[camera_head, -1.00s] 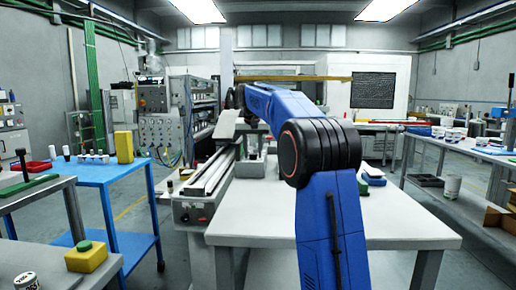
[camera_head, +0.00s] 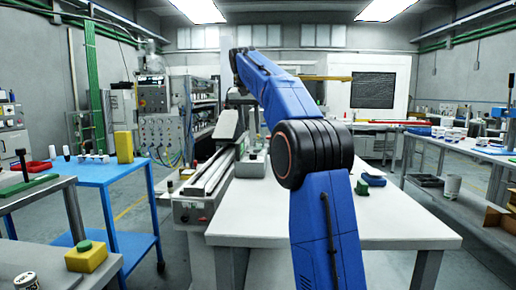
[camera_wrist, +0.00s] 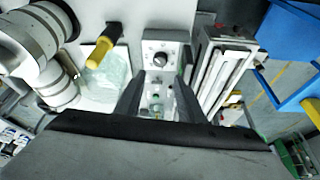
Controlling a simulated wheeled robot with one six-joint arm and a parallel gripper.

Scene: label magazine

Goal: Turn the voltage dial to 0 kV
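A round dark dial (camera_wrist: 160,59) with a light mark sits on the face of a pale grey box (camera_wrist: 152,38) in the wrist view. Its scale is too small to read. My gripper (camera_wrist: 158,80) is open and empty, its two dark fingers apart on either side of the strip just below the dial. I cannot tell how far the fingertips are from the box. In the head view, a small grey box (camera_head: 250,167) stands on the white table beside the rail, and my arm hides the fingers.
A long rail unit (camera_head: 213,172) runs along the table's left edge. A yellow-and-black handled thing (camera_wrist: 104,46) and a clear greenish object (camera_wrist: 108,78) lie left of the dial box. Blue items (camera_head: 374,180) sit right of my arm. The table's front (camera_head: 250,220) is clear.

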